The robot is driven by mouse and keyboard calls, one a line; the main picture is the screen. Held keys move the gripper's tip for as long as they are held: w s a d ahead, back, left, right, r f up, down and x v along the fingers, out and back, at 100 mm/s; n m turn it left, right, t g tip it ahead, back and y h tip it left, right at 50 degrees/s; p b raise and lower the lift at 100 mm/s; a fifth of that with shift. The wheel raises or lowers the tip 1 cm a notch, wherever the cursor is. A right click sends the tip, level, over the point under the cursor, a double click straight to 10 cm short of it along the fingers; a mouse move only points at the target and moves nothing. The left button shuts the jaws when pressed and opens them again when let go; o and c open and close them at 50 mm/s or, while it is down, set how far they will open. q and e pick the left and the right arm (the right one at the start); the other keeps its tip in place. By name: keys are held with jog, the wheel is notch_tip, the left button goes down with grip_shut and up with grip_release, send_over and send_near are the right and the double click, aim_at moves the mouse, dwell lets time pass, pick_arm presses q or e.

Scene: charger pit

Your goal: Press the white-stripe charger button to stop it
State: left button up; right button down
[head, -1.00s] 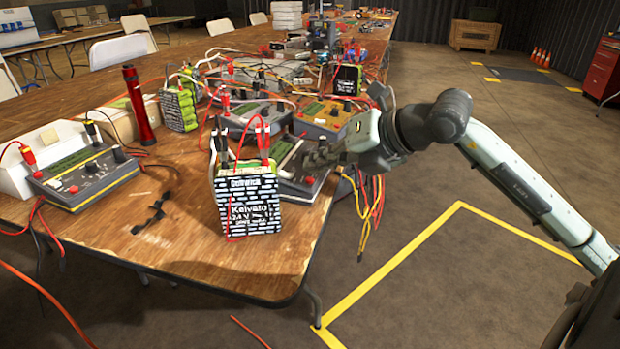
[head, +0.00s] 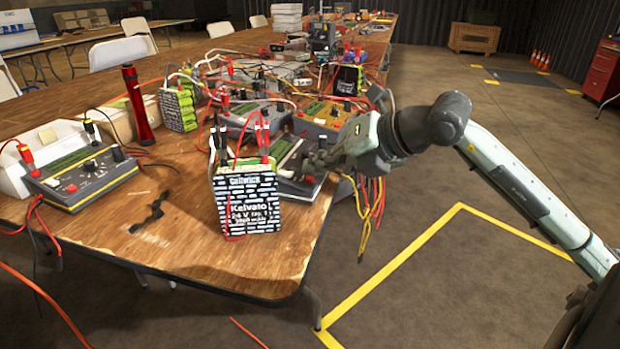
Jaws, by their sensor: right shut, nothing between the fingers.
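A dark grey charger (head: 299,188) sits at the table's right edge, partly hidden behind a battery pack and by my right gripper. It looks like the white-stripe one, but its stripe is hard to make out. My right gripper (head: 315,160) is shut and empty, its fingertips over the top of this charger. Whether they touch a button cannot be told. A battery pack (head: 246,202) with a black-and-white brick pattern stands upright in front of the charger, with red and black clips on top. My left gripper is not in view.
A yellow-striped charger (head: 88,178) sits at the left front. An orange-topped charger (head: 326,112) and a grey one (head: 250,118) stand behind. A red flashlight (head: 137,103) stands upright. Cables cross the table (head: 190,230) and hang off its right edge. The front is mostly bare.

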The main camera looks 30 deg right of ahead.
jog(key=shift+f+b, duration=0.45)
dwell(0.4)
jog(key=shift+a+r, duration=0.1)
jog(key=shift+s+r+p, duration=0.1)
jog(key=shift+r+p, duration=0.3)
jog(key=shift+r, duration=0.3)
jog(key=shift+r, duration=0.1)
jog(key=r+p, duration=0.2)
jog(key=r, duration=0.1)
jog(key=r+p, duration=0.1)
jog(key=shift+s+d+r, duration=0.35)
jog(key=shift+d, duration=0.05)
dwell(0.8)
